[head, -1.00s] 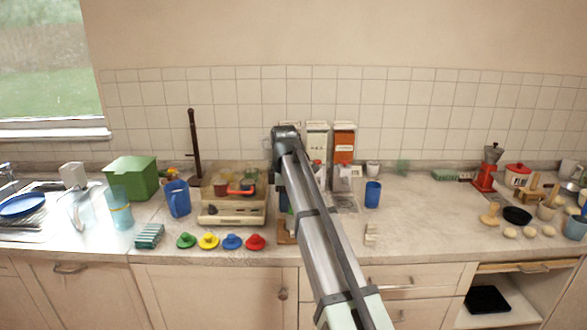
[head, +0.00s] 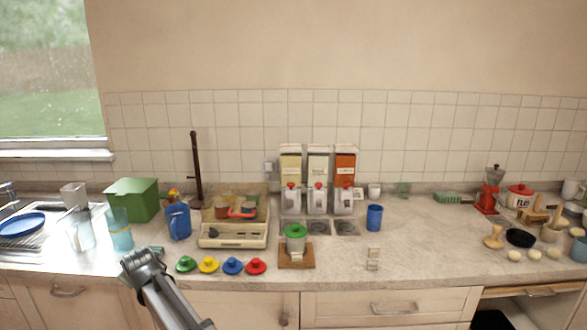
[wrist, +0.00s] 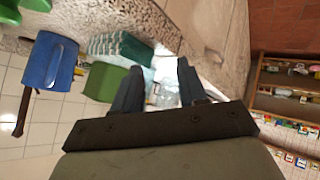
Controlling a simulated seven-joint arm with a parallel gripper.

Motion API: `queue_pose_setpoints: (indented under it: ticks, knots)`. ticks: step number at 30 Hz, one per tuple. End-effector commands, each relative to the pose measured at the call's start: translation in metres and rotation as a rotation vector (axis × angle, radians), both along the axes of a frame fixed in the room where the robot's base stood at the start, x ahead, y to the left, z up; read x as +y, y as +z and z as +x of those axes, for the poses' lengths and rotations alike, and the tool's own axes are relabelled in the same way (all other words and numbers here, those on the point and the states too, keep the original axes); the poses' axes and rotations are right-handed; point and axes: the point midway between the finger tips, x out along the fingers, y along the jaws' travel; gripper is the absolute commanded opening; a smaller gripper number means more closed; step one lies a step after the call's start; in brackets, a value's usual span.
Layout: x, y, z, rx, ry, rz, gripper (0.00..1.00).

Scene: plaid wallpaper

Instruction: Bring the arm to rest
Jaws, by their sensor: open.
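My arm (head: 170,297) reaches in from the bottom left of the head view. Its end, with my gripper (head: 138,260), is at the counter's front edge, left of the green lid (head: 186,264). In the wrist view my gripper (wrist: 157,66) shows two dark fingers spread apart, with nothing held between them. The fingers are hard to make out in the head view.
The counter (head: 430,250) holds a green box (head: 132,199), a blue jug (head: 178,221), a beige tray (head: 233,241), several coloured lids and a green-topped jar (head: 295,238) on a wooden board. Three dispensers (head: 318,180) stand behind. The space before the lower cupboards looks clear.

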Motion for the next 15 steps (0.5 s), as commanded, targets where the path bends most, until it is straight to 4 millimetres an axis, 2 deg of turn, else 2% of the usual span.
queue_pose_setpoints:
  ticks: [1, 4, 7, 11, 15]
  knots:
    - [0.011, -0.005, -0.012, -0.001, 0.004, 0.027, 0.41]
    - [0.03, -0.014, -0.029, 0.0, 0.002, 0.085, 0.41]
    - [0.038, -0.028, -0.041, 0.01, -0.009, 0.127, 0.41]
    - [0.032, -0.051, -0.045, 0.036, -0.033, 0.145, 0.41]
    - [0.01, -0.084, -0.041, 0.074, -0.07, 0.134, 0.41]
